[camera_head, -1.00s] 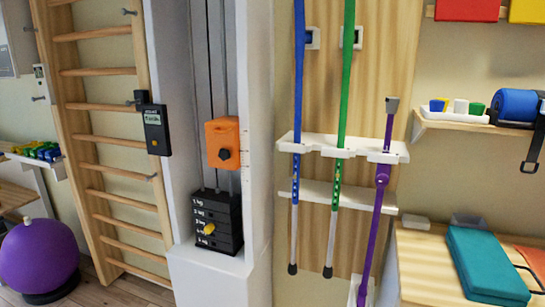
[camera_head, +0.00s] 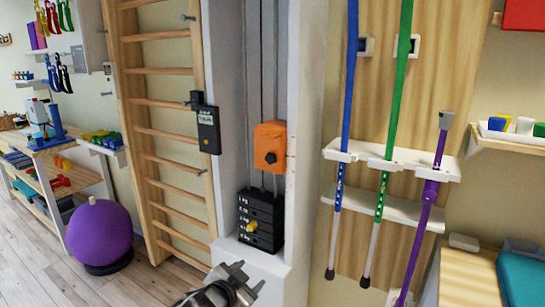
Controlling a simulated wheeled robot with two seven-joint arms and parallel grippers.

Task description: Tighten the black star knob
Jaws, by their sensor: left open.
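The black star knob (camera_head: 271,158) is on the front of the orange block (camera_head: 268,138), which sits on the vertical rods of the white weight column. My left gripper (camera_head: 244,280) is at the bottom of the view, open and empty. It shows below and to the left of the knob in the picture, apart from it, in front of the column's lower part. My right gripper is not in view.
Below the orange block is a black weight stack (camera_head: 261,218) with a yellow pin (camera_head: 252,226). The white column (camera_head: 308,130) walls both sides of the rods. A black handheld device (camera_head: 208,128) hangs at left by the wall bars. Poles stand in a white rack (camera_head: 390,163) at right.

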